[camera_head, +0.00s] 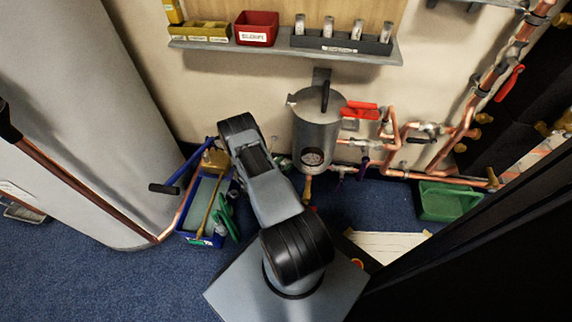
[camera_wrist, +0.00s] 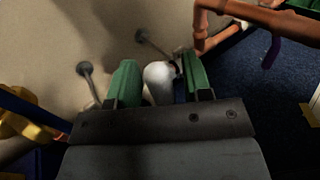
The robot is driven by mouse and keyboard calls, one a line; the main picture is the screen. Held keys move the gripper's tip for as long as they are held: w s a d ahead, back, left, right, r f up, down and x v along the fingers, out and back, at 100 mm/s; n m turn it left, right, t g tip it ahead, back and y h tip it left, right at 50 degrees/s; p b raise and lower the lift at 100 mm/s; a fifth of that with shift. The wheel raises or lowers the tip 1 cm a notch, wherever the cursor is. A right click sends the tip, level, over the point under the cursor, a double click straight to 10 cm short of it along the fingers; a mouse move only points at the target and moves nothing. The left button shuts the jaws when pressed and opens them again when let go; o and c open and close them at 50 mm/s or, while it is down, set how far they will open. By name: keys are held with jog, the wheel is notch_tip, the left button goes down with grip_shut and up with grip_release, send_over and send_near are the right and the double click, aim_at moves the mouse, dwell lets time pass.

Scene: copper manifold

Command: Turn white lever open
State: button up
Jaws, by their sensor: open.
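In the wrist view, the rounded white lever (camera_wrist: 158,78) lies between the two green fingers of my gripper (camera_wrist: 160,73). My gripper is open, with one finger on each side of the lever. The lever looks nearer the left finger, and I cannot tell whether either finger touches it. The fingers and palm hide the lever's lower part and its valve.
Copper pipes (camera_wrist: 262,17) run close by at the upper right, with a purple handle (camera_wrist: 272,52). A grey metal pot (camera_head: 316,135) hangs on the wall beside my arm. A blue tray of tools (camera_head: 205,207) and a green tray (camera_head: 447,202) stand on the floor.

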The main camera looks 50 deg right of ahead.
jog(key=shift+d, duration=0.4)
grip_shut()
